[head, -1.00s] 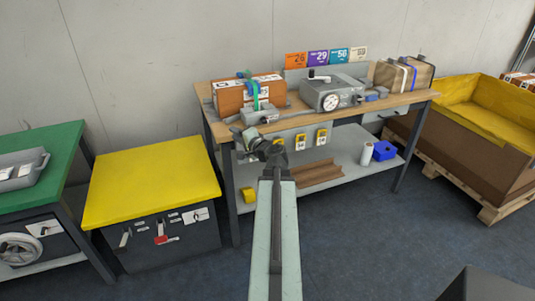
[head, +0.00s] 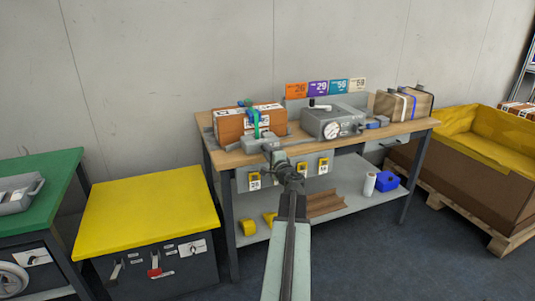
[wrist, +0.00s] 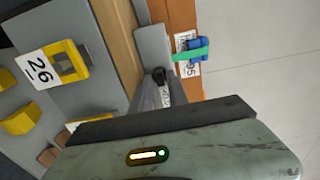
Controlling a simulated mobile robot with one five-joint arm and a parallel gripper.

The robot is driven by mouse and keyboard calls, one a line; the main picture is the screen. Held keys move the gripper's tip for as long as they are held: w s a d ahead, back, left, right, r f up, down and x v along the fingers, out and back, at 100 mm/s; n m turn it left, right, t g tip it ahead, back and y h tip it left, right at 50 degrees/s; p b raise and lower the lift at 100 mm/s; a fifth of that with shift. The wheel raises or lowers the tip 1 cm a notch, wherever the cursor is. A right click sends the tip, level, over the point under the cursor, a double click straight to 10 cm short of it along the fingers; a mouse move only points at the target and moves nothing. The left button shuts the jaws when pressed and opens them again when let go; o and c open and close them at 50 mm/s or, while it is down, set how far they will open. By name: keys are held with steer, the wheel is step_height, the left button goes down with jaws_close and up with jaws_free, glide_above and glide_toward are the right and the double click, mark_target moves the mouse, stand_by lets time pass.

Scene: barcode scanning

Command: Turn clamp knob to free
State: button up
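The clamp is a grey block (head: 252,144) at the bench's front edge, before an orange-brown box (head: 233,124) with a green strap. In the wrist view the grey clamp plate (wrist: 152,46) lies against the box, and a small black knob (wrist: 159,75) shows below it. My gripper (head: 272,150) is at the front edge, just right of the clamp block. In the wrist view its two grey fingers (wrist: 160,83) reach toward the knob, with a gap between them and a white label behind. The knob is at the fingertips; I cannot tell if they touch it.
A grey machine with a round dial (head: 335,122) stands right of the box. A strapped brown box (head: 404,105) is at the bench's right end. Yellow tag holders (head: 302,168) hang on the front. A yellow-topped cabinet (head: 148,207) stands at left.

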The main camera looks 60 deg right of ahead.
jaws_close()
steer(key=shift+n, duration=8.9)
